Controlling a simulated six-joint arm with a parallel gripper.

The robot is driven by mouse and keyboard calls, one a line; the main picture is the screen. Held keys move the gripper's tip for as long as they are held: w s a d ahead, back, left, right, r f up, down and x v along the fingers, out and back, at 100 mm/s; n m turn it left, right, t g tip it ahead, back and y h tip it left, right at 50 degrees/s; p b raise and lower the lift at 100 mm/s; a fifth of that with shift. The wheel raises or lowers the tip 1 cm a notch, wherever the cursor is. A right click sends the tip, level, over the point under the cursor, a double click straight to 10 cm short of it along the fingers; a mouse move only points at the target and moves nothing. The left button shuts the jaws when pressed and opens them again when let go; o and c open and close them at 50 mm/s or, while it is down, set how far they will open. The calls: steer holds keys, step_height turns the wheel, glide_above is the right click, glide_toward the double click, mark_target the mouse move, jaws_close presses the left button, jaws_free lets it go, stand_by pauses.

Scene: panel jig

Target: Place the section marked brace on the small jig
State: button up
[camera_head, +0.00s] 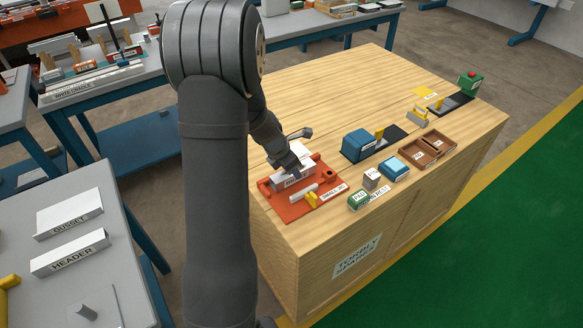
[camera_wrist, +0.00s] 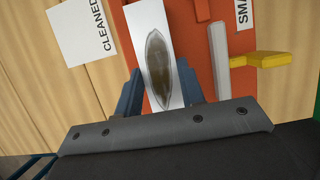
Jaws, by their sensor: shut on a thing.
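My gripper (camera_head: 292,168) is at the orange small jig (camera_head: 305,207) on the wooden bench. In the wrist view its blue fingers (camera_wrist: 160,92) are shut on a white section (camera_wrist: 149,25), one on each side. A dark brown oval mark lies along the section's upper face. In the head view the white section (camera_head: 307,171) is over the jig and has a label on its front that I cannot read clearly. Whether it rests fully on the jig is hard to tell. The jig (camera_wrist: 194,62) also shows in the wrist view.
A yellow-handled clamp (camera_wrist: 262,59) with a pale bar stands on the jig beside the section. A white card reading CLEANED (camera_wrist: 82,32) lies left of the jig. Blocks, brown trays (camera_head: 418,158) and a blue box sit further right. Gusset (camera_head: 69,214) and header (camera_head: 70,253) sections lie on the grey table.

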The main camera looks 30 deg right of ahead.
steer(key=o, duration=1.1)
steer(key=shift+f, duration=0.1)
steer(key=v, duration=1.2)
steer(key=x, duration=1.1)
steer(key=shift+d+f, duration=0.2)
steer(key=shift+f, duration=0.1)
steer(key=shift+d, duration=0.1)
steer(key=shift+r, duration=1.35)
